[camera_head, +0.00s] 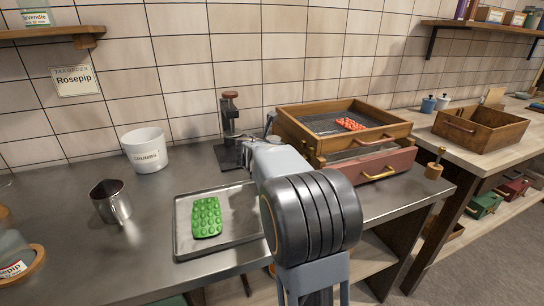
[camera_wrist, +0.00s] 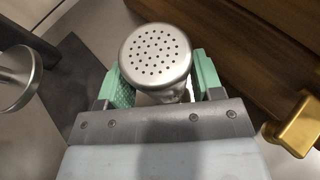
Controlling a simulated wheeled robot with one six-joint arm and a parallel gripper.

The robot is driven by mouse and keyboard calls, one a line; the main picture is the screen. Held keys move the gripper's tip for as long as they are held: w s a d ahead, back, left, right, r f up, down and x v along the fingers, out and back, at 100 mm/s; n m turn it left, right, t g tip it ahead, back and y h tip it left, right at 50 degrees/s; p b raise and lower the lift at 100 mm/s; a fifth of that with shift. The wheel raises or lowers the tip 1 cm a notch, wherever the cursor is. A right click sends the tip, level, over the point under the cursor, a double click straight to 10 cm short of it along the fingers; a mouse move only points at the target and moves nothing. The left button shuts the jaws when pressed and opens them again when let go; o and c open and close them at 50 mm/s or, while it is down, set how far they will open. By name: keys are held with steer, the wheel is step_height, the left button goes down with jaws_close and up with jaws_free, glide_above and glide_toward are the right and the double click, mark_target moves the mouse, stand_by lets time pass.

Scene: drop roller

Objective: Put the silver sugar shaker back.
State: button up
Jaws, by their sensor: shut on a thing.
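The silver sugar shaker (camera_wrist: 157,55), with a round perforated top, shows in the wrist view between the two green fingers of my gripper (camera_wrist: 163,88). My gripper is shut on it, and the top faces the camera. The lower body of the shaker is mostly hidden, so I cannot tell whether its base touches the counter. In the head view my own arm hides the gripper and the shaker, close to the left side of the wooden drawer box (camera_head: 300,139).
A dark press (camera_head: 230,120) stands left of my gripper. The drawer box has a red-fronted drawer with a brass handle (camera_wrist: 298,128) at its right. A metal tray (camera_head: 187,246) with a green mould, a steel jug (camera_head: 111,203) and a white tub (camera_head: 146,150) occupy the left counter.

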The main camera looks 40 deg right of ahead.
steer(key=shift+f, duration=0.7)
steer(key=o, duration=1)
steer(key=shift+f, duration=0.1)
steer(key=shift+s+a+r, duration=0.1)
steer(key=shift+a+r, duration=0.05)
steer(key=shift+r, duration=0.1)
steer(key=p+v, duration=0.1)
steer(key=v, duration=1)
steer(key=shift+s+a, duration=0.2)
steer(key=shift+a, duration=0.05)
steer(key=shift+d, duration=0.1)
